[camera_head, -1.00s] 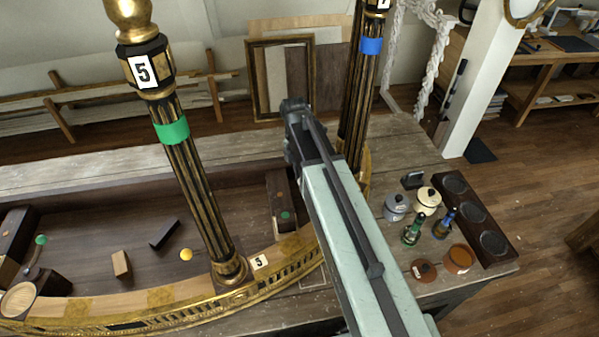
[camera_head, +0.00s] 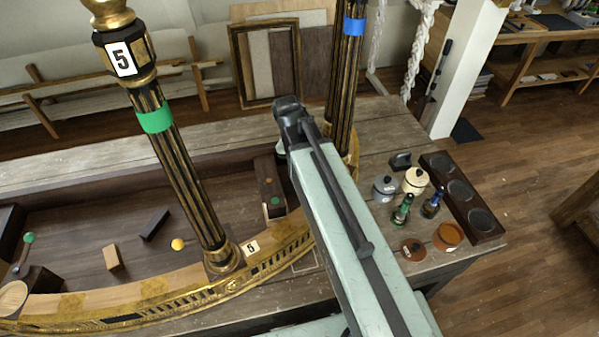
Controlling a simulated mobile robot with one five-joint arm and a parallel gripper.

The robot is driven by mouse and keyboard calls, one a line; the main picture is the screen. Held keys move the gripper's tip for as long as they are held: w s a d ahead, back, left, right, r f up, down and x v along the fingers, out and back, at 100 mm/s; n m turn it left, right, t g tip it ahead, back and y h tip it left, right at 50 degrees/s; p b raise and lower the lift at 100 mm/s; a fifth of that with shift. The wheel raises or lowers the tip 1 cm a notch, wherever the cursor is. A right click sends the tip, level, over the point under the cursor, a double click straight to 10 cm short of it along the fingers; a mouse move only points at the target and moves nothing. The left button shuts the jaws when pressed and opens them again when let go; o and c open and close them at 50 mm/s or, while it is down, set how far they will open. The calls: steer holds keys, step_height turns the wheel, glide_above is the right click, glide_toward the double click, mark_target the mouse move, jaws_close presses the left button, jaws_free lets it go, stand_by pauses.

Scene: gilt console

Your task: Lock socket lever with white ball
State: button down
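I see no lever with a white ball in this view. A lever with a green ball (camera_head: 28,238) stands at the far left, beside dark wooden blocks inside the gilt console (camera_head: 150,300). A yellow ball (camera_head: 178,244) shows on the console floor left of the gilt column's foot. My arm reaches up the middle of the picture and ends in a dark joint. No gripper fingers show, and the arm covers part of the console's right end.
A black and gold column (camera_head: 180,175) with a green band rises from the console's front rim. A second column (camera_head: 343,85) has a blue band. Pots, small bottles and a dark tray (camera_head: 487,226) stand on the table at right. Loose blocks (camera_head: 112,259) lie inside the console.

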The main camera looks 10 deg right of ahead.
stand_by(0.4)
steer(key=c, duration=1.1)
jaws_free()
steer(key=shift+d, duration=0.1)
steer(key=shift+r, duration=0.1)
steer(key=r+p, duration=0.2)
steer(key=a+r+p, duration=0.1)
steer(key=r+p, duration=0.4)
steer(key=p, duration=0.1)
steer(key=shift+w+a+r, duration=0.15)
steer(key=shift+w+r, duration=0.2)
steer(key=shift+r, duration=0.05)
steer(key=shift+f, duration=0.15)
steer(key=shift+f, duration=0.1)
